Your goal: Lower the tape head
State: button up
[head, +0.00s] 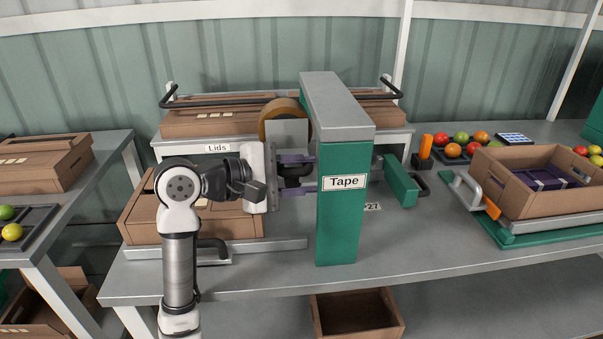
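The tape machine (338,225) is a green post with a grey top, labelled "Tape", standing on the grey bench. A brown tape roll (277,118) hangs at its left side, below the level of the top. A dark, handle-like part (294,172) shows on the post's left. My gripper (314,175) points right towards the post. Its two purple fingers stand apart, one above and one below the dark part; I cannot tell whether they touch it. The fingertips lie close to or partly behind the post's left edge.
A brown carton (135,218) lies behind my arm. A "Lids" rack (218,148) stands at the back. A green block (400,183) projects right of the post. An open crate (530,200) sits at the right on a green-edged stand. The bench front right of the post is clear.

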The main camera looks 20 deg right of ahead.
jog(key=b+v, duration=0.2)
jog(key=v, duration=1.1)
jog(key=shift+a+r, duration=0.15)
jog(key=shift+a, duration=0.25)
